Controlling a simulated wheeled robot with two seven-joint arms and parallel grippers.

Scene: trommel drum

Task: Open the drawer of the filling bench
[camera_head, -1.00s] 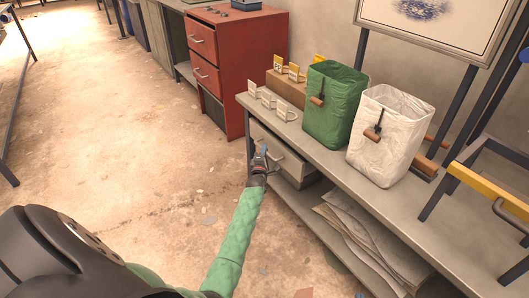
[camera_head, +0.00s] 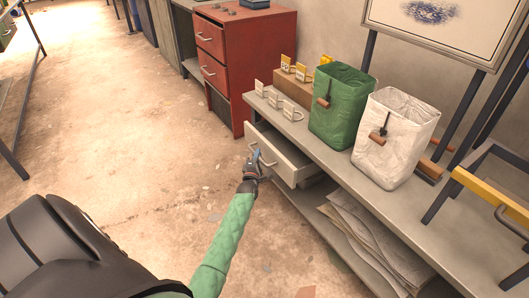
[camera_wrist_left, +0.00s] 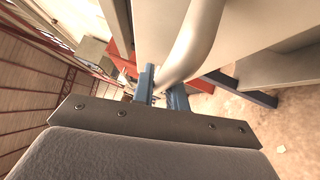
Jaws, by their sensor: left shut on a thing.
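The filling bench (camera_head: 330,163) is a grey bench along the wall at the right. Its pale drawer (camera_head: 285,158), under the bench's far left end, stands partly out from the bench. My left gripper (camera_head: 254,157) is at the drawer's front, shut on the drawer's bar handle. In the left wrist view the blue fingers (camera_wrist_left: 160,88) are around the curved metal handle (camera_wrist_left: 192,42), close to the pale drawer front (camera_wrist_left: 240,25). My right gripper is not in view.
A green bag (camera_head: 340,105) and a white bag (camera_head: 395,135) stand on the bench, with several small tagged hooks beside them. A red drawer cabinet (camera_head: 250,60) stands beyond the bench. Sheets (camera_head: 375,240) lie on the lower shelf. The floor (camera_head: 130,130) left of the bench is clear.

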